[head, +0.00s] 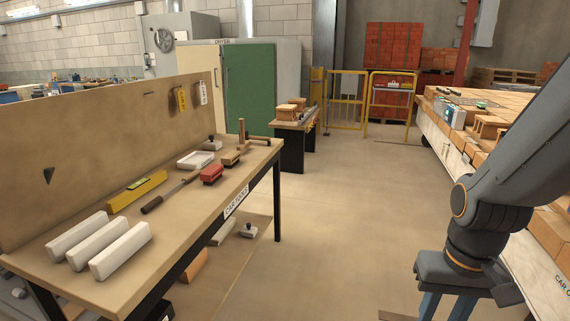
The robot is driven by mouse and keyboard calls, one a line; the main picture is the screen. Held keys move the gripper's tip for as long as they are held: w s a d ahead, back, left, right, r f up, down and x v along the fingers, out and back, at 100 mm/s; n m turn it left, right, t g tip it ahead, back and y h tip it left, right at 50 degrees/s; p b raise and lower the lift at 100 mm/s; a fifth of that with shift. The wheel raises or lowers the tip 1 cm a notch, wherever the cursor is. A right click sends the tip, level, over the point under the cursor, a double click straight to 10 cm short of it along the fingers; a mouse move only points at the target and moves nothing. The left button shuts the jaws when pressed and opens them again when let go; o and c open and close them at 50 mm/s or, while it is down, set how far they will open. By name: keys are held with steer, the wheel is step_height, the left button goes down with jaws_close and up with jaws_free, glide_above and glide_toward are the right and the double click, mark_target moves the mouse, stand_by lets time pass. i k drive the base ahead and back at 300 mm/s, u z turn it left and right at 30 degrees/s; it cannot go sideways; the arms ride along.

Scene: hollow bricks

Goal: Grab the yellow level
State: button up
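The yellow level (137,191) lies flat on the wooden workbench (205,228) at the left, near its back panel. My gripper (443,308) hangs at the bottom right, far from the level and over the floor side of the bench. Its two bluish fingers stand apart with a gap between them, and nothing shows in it. The fingertips are cut off by the bottom edge of the picture.
White blocks (120,252) lie in front of the level. A dark-handled tool (168,195), a red-topped tool (212,174) and a white tray (195,160) lie beyond it. A brick-laden car (463,157) stands at right. The aisle floor between is mostly clear.

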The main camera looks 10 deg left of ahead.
mark_target(135, 191)
steer(key=u, duration=0.85)
steer(key=i, duration=1.3)
steer(key=u, duration=0.45)
